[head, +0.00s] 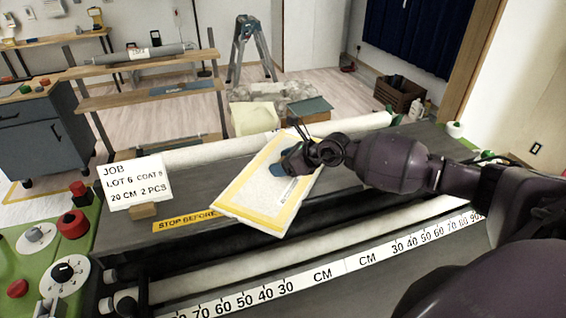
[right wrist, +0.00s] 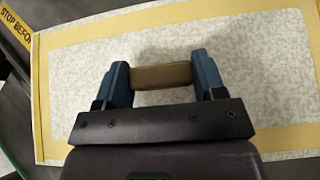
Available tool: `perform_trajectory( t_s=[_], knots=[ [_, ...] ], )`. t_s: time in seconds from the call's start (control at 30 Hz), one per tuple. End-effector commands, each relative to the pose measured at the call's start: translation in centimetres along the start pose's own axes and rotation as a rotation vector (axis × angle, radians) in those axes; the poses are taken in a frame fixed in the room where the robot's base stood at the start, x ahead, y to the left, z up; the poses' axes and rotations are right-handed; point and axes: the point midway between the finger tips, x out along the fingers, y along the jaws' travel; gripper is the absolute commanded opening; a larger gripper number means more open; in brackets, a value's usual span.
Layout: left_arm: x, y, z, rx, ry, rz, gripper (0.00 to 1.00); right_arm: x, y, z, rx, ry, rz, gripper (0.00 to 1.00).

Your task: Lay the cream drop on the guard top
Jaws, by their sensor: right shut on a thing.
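The cream drop (head: 253,190) is a flat, pale patterned sheet with a yellow border. In the head view it is at the centre, set at an angle over the grey flat top (head: 190,205), which seems to be the guard top. My right gripper (head: 285,168) is shut on a brown grip piece (right wrist: 162,76) on the sheet's face, between blue fingers. The right wrist view shows the sheet (right wrist: 240,50) spread out behind the fingers. The sheet covers part of the yellow STOP BEFORE label (head: 184,221). Whether it touches the top is unclear. My left gripper is out of view.
A white job card (head: 134,181) stands on a wooden block at the left. White rollers and a centimetre scale (head: 280,288) run along the front. Green panels with red knobs and dials (head: 64,275) are at the left. A long pale roll (head: 200,155) lies behind.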

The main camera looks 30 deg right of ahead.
Motion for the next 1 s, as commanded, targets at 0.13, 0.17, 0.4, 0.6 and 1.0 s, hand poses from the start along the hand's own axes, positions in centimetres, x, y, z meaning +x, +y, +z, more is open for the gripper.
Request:
perform_trajectory(
  t_s=[0.13, 0.17, 0.4, 0.6, 1.0],
  knots=[
    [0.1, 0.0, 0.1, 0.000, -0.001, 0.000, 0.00, 0.2, 0.0, -0.2, 0.000, -0.001, 0.000, 0.36],
    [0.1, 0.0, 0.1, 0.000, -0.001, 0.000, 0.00, 0.2, 0.0, -0.3, 0.000, 0.000, 0.000, 0.65],
    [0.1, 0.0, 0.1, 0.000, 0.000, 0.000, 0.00, 0.1, 0.0, -0.2, 0.000, 0.000, 0.000, 0.89],
    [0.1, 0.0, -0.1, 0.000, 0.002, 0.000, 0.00, 0.1, 0.0, -0.1, 0.000, 0.000, 0.000, 0.89],
    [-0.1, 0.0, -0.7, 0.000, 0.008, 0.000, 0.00, -5.3, -0.1, -0.1, -0.002, 0.003, -0.002, 0.89]
  ],
)
